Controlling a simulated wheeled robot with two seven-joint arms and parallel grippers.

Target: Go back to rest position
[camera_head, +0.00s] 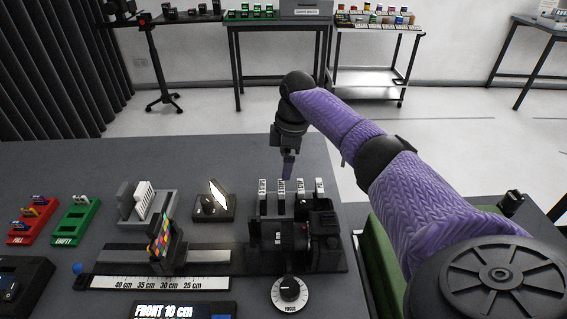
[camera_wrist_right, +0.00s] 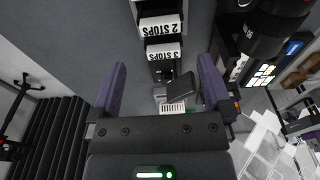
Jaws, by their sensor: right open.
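My right arm reaches in from the lower right in the head view, sleeved in purple. My right gripper (camera_head: 287,168) points down just above a row of upright filter tabs (camera_head: 281,186) behind the black camera (camera_head: 325,228). In the right wrist view its two purple fingers (camera_wrist_right: 163,66) are spread with nothing held between them. Beyond them are white tabs reading "2 STOPS" (camera_wrist_right: 163,28) and "3 STOPS" (camera_wrist_right: 163,53). My left gripper is not in view.
Nearby on the grey table (camera_head: 300,150) are a focus dial (camera_head: 290,293), a colour chart (camera_head: 160,236), a lit lamp (camera_head: 216,195), a white card in a grey holder (camera_head: 142,203), and red (camera_head: 20,235) and green (camera_head: 64,238) trays. The table's back is clear.

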